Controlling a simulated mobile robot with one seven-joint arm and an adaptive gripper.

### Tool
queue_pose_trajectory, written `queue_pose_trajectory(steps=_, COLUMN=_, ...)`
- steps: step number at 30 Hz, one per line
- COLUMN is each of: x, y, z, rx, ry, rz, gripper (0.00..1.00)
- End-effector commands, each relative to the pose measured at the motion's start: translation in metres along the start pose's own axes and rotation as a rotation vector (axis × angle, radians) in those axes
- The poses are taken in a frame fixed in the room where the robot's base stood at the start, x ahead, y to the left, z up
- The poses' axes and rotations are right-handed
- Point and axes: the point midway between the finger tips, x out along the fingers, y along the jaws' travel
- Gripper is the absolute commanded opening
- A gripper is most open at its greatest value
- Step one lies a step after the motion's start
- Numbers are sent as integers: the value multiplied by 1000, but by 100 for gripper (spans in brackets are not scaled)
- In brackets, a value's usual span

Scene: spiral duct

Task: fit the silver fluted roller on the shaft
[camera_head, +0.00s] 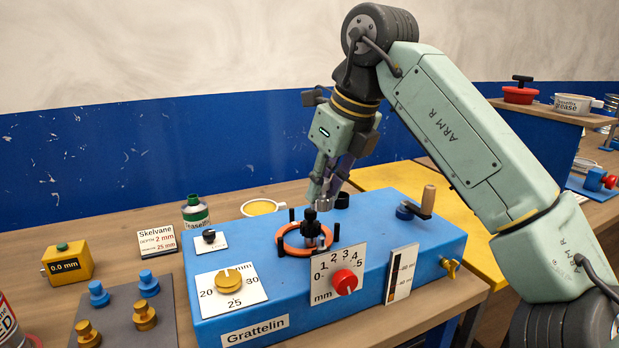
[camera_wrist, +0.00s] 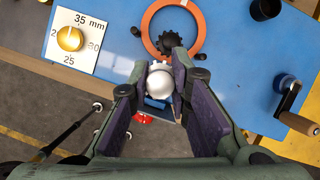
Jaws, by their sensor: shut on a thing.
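The silver fluted roller (camera_wrist: 160,84) sits between the two fingertips of my gripper (camera_wrist: 161,92) in the wrist view, with its rounded top towards the camera. In the head view my gripper (camera_head: 327,193) holds the roller (camera_head: 322,202) above the blue machine (camera_head: 262,310). A black toothed roller (camera_wrist: 168,41) stands inside an orange ring (camera_wrist: 146,26) on the machine. In the head view the black piece (camera_head: 311,226) is upright within the orange ring (camera_head: 287,248). The silver roller appears apart from it. I cannot clearly make out the bare shaft.
A yellow dial (camera_head: 228,281), a red knob (camera_head: 345,281) and a wooden-handled crank (camera_head: 428,199) are on the machine. Black posts stand around the ring. A grease bottle (camera_head: 195,212) is behind it.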

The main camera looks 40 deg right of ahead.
Motion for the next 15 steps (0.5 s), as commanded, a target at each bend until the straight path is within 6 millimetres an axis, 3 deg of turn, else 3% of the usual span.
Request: queue_pose_trajectory(steps=15, x=36, y=1, z=-15, rx=-1, ry=-1, rz=0, gripper=0)
